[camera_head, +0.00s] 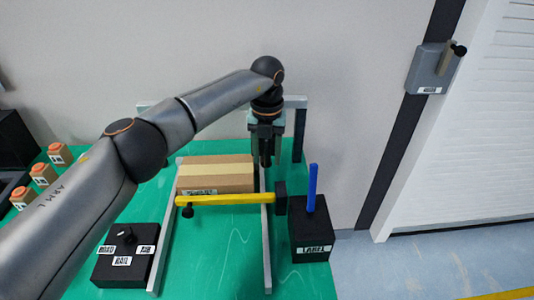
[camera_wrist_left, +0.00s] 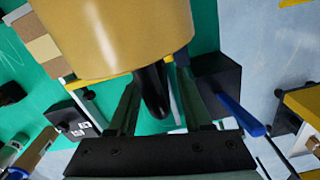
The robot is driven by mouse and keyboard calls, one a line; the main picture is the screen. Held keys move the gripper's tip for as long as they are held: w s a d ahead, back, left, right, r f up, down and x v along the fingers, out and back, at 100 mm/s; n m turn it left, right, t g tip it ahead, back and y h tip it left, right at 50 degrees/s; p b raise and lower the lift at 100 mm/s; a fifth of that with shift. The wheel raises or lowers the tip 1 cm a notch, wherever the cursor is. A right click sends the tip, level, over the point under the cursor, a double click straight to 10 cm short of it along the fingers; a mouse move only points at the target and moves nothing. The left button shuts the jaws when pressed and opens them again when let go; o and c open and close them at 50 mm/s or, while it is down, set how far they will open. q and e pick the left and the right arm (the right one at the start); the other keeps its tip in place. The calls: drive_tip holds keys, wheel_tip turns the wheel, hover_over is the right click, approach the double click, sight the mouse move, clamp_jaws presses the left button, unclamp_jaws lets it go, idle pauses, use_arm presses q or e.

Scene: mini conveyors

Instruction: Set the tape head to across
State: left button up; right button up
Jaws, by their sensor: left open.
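My left gripper (camera_head: 264,162) points down over the far right side of the small conveyor, beside the cardboard box. It is open. In the left wrist view a large tan roll (camera_wrist_left: 115,35), apparently the tape head's roll, fills the top. A dark rounded handle (camera_wrist_left: 152,92) sticks out below the roll, between the spread fingers; I cannot tell whether they touch it. In the head view my gripper and wrist hide most of the tape head, so its setting cannot be read. My right gripper is not in view.
A cardboard box (camera_head: 215,172) lies on the conveyor behind a yellow bar (camera_head: 235,199). A black box with a blue lever (camera_head: 312,190) stands at right. A black knob box (camera_head: 125,265) stands front left. The green table's front right is clear.

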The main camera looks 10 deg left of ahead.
use_arm(q)
wheel_tip(320, 180, up, 13)
drive_tip(key=shift+f, duration=0.2)
idle(0.5)
